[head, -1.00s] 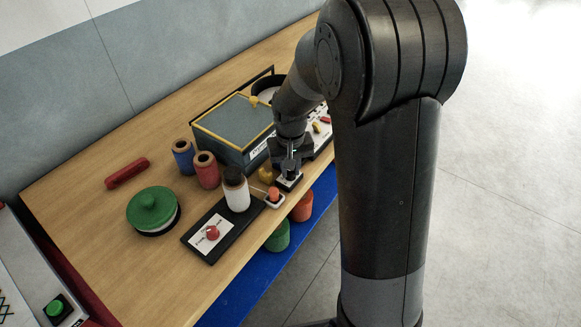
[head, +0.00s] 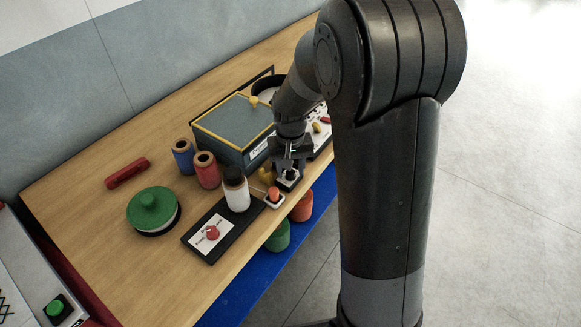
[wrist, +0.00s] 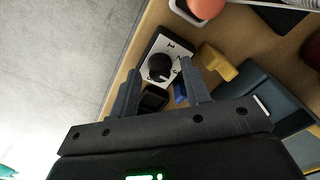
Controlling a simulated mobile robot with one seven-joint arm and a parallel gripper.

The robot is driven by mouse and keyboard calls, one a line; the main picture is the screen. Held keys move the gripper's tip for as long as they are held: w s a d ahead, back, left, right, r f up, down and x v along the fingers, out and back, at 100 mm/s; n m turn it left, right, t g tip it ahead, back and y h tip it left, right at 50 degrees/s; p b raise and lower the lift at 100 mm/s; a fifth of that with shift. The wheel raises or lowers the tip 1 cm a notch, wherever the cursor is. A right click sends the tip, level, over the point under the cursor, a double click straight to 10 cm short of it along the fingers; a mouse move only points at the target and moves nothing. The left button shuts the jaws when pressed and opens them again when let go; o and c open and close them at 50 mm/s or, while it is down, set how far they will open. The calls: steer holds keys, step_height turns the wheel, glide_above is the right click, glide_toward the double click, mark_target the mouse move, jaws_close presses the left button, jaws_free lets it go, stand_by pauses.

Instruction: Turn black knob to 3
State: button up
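The black knob (wrist: 159,65) sits on a white plate (wrist: 176,50) with dark markings, near the table's front edge. A small light mark shows at the knob's lower edge in the wrist view. I cannot read the setting for sure. My gripper (wrist: 158,75) is open, with one finger on each side of the knob in that view. No contact with the knob can be made out. In the head view my gripper (head: 288,166) is just above the knob unit (head: 288,181), which it partly hides.
A yellow piece (wrist: 218,63) stands close beside the knob plate. A grey box (head: 233,128) stands behind. Floor lies past the table edge.

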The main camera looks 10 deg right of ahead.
mark_target(291, 171)
step_height(291, 171, up, 11)
stand_by(0.7)
steer(key=shift+f, duration=0.1)
steer(key=s+d+r+t, duration=0.2)
steer(key=s+r, duration=0.2)
steer(key=s, duration=0.6)
steer(key=s+d+r+t, duration=0.2)
steer(key=s+r, duration=0.3)
steer(key=s, duration=0.6)
steer(key=shift+s+d+t, duration=0.3)
steer(key=shift+d+t, duration=0.1)
steer(key=shift+t, duration=0.4)
